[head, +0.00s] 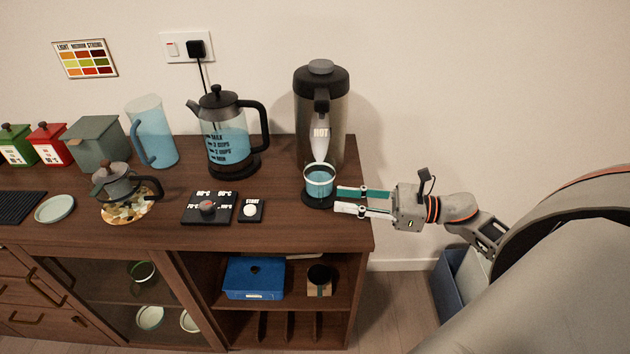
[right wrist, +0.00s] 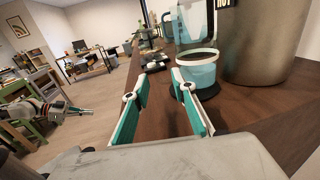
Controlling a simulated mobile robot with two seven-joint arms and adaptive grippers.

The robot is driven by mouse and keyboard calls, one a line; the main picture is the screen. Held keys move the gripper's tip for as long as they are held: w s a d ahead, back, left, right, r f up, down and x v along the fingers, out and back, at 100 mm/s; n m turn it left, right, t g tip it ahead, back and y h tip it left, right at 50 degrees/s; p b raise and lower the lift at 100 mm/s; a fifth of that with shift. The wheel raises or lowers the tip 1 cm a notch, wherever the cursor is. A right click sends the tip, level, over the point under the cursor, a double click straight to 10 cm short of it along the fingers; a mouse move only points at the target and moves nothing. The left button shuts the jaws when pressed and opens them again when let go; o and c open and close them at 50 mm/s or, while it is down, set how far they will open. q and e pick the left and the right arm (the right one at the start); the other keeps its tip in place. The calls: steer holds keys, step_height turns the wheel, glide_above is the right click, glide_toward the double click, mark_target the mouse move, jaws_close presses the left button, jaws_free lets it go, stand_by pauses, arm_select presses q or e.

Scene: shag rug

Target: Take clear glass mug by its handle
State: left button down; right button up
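A clear glass mug (head: 320,182) with a bluish tint stands upright on a dark round base under the spout of the hot-water dispenser. It also shows in the right wrist view (right wrist: 198,72); I cannot make out its handle in either view. My right gripper (head: 337,199) is open and empty, just right of the mug, fingers pointing left at it. In the right wrist view the gap between its fingers (right wrist: 160,82) is empty, with the mug beyond the right finger. What looks like my left gripper (right wrist: 84,112) is small at the left of that view, far from the mug.
The dispenser (head: 332,115) stands behind the mug. A glass kettle (head: 226,140), a clear pitcher (head: 153,132), a teapot (head: 120,182) and a control panel (head: 209,208) are further left. The wooden cabinet top (head: 270,230) is clear in front; its right edge lies beneath my right gripper.

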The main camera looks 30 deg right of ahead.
mark_target(322, 199)
steer(key=shift+x, duration=0.9)
steer(key=x, duration=0.1)
steer(key=p+x, duration=0.1)
steer(key=x, duration=0.1)
steer(key=p+x, duration=0.1)
steer(key=shift+s+a, duration=0.2)
steer(key=shift+a, duration=0.15)
steer(key=shift+w+a, duration=0.1)
jaws_close()
